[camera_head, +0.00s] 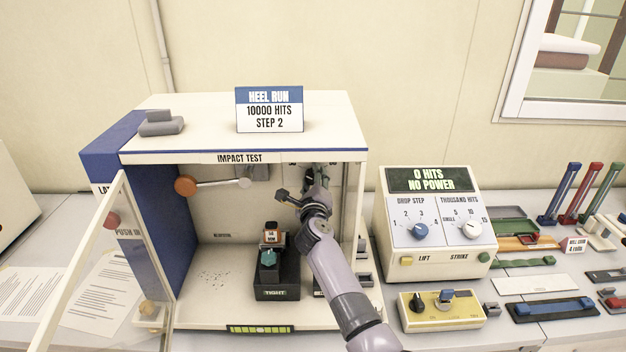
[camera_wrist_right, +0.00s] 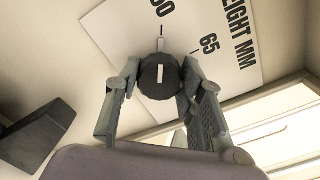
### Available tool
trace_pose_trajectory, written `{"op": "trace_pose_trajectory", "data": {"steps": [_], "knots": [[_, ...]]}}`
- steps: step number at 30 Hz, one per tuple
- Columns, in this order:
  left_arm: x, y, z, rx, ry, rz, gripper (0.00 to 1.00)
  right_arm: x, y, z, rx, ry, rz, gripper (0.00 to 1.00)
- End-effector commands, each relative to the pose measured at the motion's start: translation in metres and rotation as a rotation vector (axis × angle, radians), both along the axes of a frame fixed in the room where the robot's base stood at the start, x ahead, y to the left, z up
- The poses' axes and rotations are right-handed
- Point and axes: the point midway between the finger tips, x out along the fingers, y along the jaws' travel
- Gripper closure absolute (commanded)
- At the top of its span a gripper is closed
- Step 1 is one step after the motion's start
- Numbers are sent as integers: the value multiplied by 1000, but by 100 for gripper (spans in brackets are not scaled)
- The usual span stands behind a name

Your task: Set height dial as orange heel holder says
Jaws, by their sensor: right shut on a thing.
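My right gripper (camera_head: 314,182) reaches into the right side of the impact test cabinet. In the wrist view its two fingers (camera_wrist_right: 160,82) are closed around a round dark height dial (camera_wrist_right: 158,72). A white line on the dial points up, close to a tick beside a number ending in 0, partly cut off. The scale plate (camera_wrist_right: 205,75) also shows 65 and "EIGHT MM". My left gripper is not in view.
The cabinet's glass door (camera_head: 148,262) stands open at the left. An orange-ended hammer arm (camera_head: 186,186) hangs inside. The control box (camera_head: 436,218) on the right reads "0 HITS NO POWER". A yellow box (camera_head: 440,318) stands in front of it.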

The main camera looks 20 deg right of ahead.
Motion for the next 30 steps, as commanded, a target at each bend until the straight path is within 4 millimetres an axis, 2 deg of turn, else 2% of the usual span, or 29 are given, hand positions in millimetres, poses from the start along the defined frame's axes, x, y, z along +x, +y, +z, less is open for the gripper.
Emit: {"op": "trace_pose_trajectory", "data": {"steps": [15,16,24,30], "knots": [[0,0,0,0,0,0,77,0,1,-1,-22,6,2,92],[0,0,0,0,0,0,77,0,1,-1,-22,6,2,62],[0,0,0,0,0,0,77,0,1,0,-19,6,1,44],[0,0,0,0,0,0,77,0,0,0,-19,5,1,44]]}}
